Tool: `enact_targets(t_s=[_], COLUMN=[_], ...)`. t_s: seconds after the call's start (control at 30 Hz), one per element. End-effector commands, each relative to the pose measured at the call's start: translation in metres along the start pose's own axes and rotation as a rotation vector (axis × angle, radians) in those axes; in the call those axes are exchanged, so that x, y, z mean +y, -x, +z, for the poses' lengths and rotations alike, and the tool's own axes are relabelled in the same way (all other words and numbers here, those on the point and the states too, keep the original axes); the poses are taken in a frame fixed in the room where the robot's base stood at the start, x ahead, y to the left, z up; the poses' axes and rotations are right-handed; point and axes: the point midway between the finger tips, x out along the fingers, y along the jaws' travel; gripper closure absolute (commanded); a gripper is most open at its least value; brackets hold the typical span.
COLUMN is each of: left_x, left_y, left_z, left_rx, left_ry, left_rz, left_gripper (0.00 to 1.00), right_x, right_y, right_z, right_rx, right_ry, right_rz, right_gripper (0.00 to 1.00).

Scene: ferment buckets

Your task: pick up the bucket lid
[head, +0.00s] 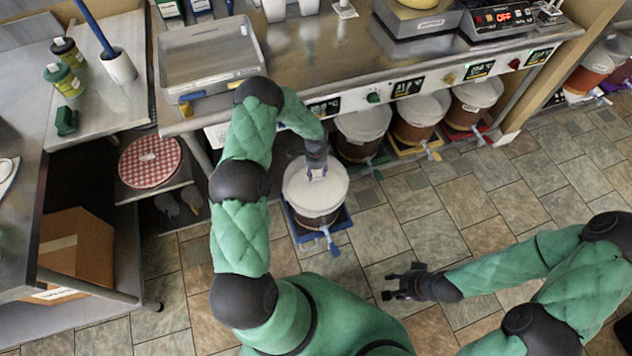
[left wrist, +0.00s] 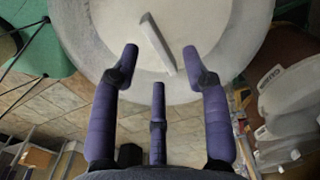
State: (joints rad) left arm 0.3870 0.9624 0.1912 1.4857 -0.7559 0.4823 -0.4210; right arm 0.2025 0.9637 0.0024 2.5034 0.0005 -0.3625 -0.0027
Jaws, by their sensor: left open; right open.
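The bucket lid (head: 316,192) is a round, pale grey-white disc on a brown bucket (head: 316,220) that stands on a blue base on the floor. In the left wrist view the lid (left wrist: 215,30) fills the top, with a raised straight bar handle (left wrist: 157,42) across its middle. My left gripper (head: 317,172) is over the lid; its purple fingers (left wrist: 160,60) are spread, with the handle between the tips' lines and nothing held. I cannot tell whether the fingertips touch the lid. My right gripper (head: 390,283) is open and empty above the floor tiles, right of the bucket.
Several similar lidded buckets (head: 362,125) stand under the steel counter (head: 345,60) to the right. A grey tray (head: 208,62) sits on the counter. A red checked round item (head: 150,160) lies on a low shelf at left. The floor (head: 440,215) around my right gripper is clear.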

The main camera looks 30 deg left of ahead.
Motion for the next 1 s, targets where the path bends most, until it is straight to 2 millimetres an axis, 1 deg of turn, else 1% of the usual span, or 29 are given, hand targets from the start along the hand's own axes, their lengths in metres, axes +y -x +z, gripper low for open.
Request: enact_targets(t_s=[0.03, 0.2, 0.3, 0.47, 0.5, 0.53, 0.63, 0.67, 1.0], left_x=[0.003, 0.003, 0.003, 0.003, 0.003, 0.003, 0.003, 0.003, 0.003], left_y=[-0.012, -0.035, -0.038, -0.037, -0.037, -0.037, -0.037, -0.037, -0.036], left_z=[0.000, 0.000, 0.000, 0.000, 0.000, 0.000, 0.000, 0.000, -0.001], left_rx=[-0.001, 0.000, 0.000, 0.000, 0.000, 0.000, 0.000, 0.000, 0.000], left_ry=[-0.001, 0.000, 0.000, 0.000, 0.000, 0.000, 0.000, 0.000, 0.001], left_rz=[0.003, 0.002, 0.001, 0.001, 0.001, 0.001, 0.001, 0.001, 0.001], left_gripper=[0.54, 0.54, 0.54, 0.54, 0.59, 0.68, 0.96, 1.00, 1.00], right_x=[0.002, 0.005, 0.006, 0.005, 0.005, 0.005, 0.005, 0.005, 0.005], right_y=[-0.007, -0.015, -0.016, -0.015, -0.015, -0.015, -0.015, -0.015, -0.015], right_z=[0.000, -0.001, -0.001, -0.001, -0.001, -0.001, -0.001, -0.001, -0.001], right_rx=[0.000, 0.000, 0.000, 0.000, 0.000, 0.000, 0.000, 0.000, 0.000], right_ry=[0.000, 0.000, 0.000, 0.000, 0.000, 0.000, 0.000, 0.000, 0.000], right_rz=[0.000, 0.000, 0.000, 0.000, 0.000, 0.000, 0.000, 0.000, 0.000], right_gripper=[0.54, 0.54, 0.54, 0.54, 0.54, 0.54, 0.54, 0.54, 0.54])
